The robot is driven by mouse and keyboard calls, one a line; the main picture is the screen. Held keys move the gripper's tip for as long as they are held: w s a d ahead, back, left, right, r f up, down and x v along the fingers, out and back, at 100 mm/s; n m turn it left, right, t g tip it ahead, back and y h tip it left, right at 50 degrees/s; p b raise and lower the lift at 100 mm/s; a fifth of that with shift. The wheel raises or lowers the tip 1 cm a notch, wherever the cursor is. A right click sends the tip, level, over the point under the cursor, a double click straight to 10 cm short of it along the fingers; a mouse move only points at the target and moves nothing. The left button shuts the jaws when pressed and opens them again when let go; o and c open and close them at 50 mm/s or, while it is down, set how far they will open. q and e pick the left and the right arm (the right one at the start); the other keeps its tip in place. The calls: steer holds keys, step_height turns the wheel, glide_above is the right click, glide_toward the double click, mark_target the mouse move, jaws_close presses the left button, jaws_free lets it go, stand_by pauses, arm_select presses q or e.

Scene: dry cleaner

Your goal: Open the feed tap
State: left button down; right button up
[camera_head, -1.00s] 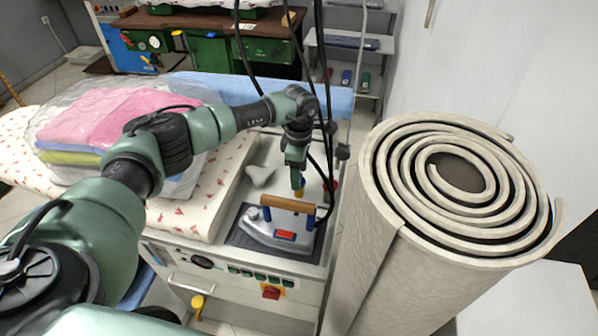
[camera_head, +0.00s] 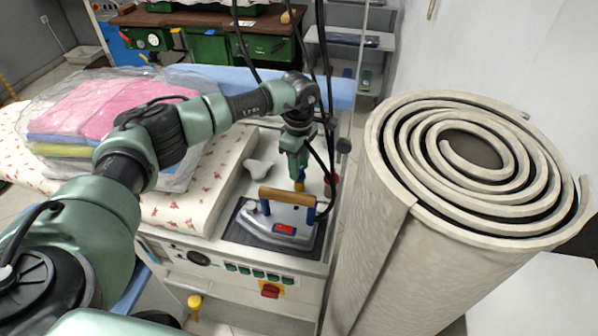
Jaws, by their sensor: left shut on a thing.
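My left gripper (camera_head: 299,174) points down at the back of the ironing station, just behind the iron. It is shut on a small yellow piece (camera_head: 300,185), which looks like the tap's handle. The fingers and the iron's handle hide most of the tap, so I cannot tell how far it is turned. The iron (camera_head: 280,226), with a wooden handle, rests on a dark pad in front of the gripper. My right gripper is not in view.
A large rolled beige mat (camera_head: 375,235) stands close on the right. Bagged folded laundry (camera_head: 95,110) lies on the floral ironing board (camera_head: 185,207) at left. Dark hoses hang beside my arm. A red switch (camera_head: 270,290) is on the station front.

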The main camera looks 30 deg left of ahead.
arm_select(q)
steer(key=m+b, duration=0.3)
steer(key=shift+f+m, duration=0.15)
steer(key=shift+m, duration=0.25)
steer(key=m+b, duration=0.2)
steer(key=m, duration=0.1)
steer(key=shift+m, duration=0.3)
steer(key=m+b, duration=0.2)
steer(key=m, duration=0.1)
steer(key=shift+r+m+b, duration=0.25)
steer(key=shift+m+b, duration=0.35)
steer(key=shift+m, duration=1.2)
steer(key=c, duration=0.9)
jaws_free()
steer(key=shift+c, duration=0.2)
